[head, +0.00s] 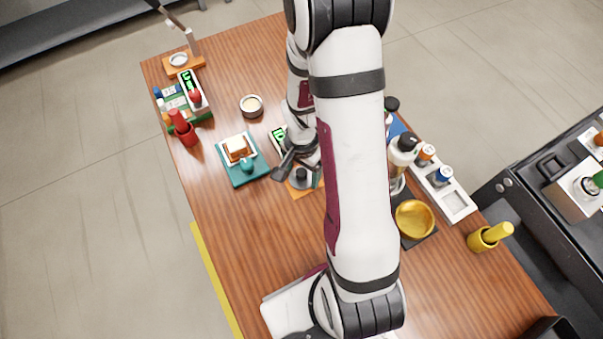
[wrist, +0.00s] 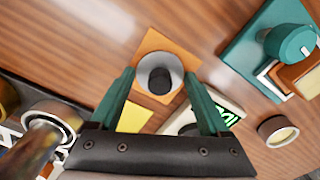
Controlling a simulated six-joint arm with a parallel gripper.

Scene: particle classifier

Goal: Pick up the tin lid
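The tin lid (wrist: 144,65) is a grey round disc with a dark knob on top. It lies on a square orange mat (wrist: 150,40). In the head view the tin lid (head: 301,183) shows beside my gripper (head: 289,166), partly hidden by the arm. In the wrist view my gripper (wrist: 159,78) is open, with one dark green finger to either side of the lid. Small gaps show between fingers and lid, and nothing is gripped. How high the fingertips are above the mat is hard to tell.
A small round tin (head: 251,106) with pale contents stands farther back. A teal board (head: 243,180) with a teal-knobbed device lies to the left. A gold bowl (head: 414,218), bottles and a white rack (head: 456,205) stand right. Bare wood lies at the front left.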

